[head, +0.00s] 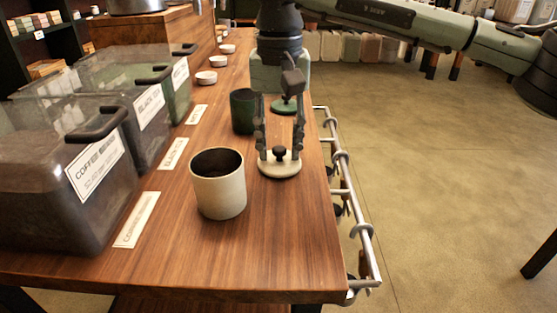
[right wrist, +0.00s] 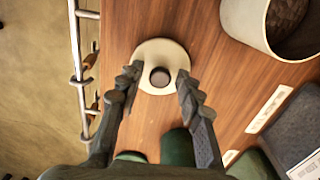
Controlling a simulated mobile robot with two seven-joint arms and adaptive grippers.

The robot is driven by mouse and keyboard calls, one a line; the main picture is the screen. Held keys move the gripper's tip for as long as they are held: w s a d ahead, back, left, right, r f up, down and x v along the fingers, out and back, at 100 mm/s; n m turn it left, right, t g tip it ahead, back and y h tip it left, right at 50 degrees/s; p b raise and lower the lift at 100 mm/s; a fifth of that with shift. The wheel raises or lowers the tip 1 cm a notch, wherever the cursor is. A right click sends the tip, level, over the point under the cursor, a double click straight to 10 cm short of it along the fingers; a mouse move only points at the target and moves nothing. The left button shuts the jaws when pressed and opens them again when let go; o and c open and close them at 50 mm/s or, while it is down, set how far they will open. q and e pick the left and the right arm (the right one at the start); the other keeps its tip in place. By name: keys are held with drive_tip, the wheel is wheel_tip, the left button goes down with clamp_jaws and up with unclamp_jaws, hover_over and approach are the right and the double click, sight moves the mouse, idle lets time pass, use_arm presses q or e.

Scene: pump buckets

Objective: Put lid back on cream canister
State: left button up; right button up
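The cream canister (head: 218,188) stands upright and open-topped on the wooden counter; part of it also shows in the right wrist view (right wrist: 246,22). Its cream lid (head: 279,169) with a dark round knob lies flat on the counter to the right of the canister, and shows in the right wrist view (right wrist: 160,47). My right gripper (head: 279,150) points down over the lid. Its fingers, seen in the right wrist view (right wrist: 157,78), are open, one on each side of the knob, with a gap to it. My left gripper is not in view.
A green canister (head: 243,112) and a green lid (head: 286,106) are behind. Clear bins (head: 95,190) with black handles line the left, with label cards (head: 137,220) before them. A metal rail (head: 362,225) runs along the right edge. The front counter is clear.

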drive_tip(key=c, duration=0.5)
drive_tip(key=shift+r, duration=0.1)
drive_tip(key=shift+c, duration=0.2)
drive_tip(key=shift+r+p, duration=1.55)
drive_tip(key=shift+r, duration=0.65)
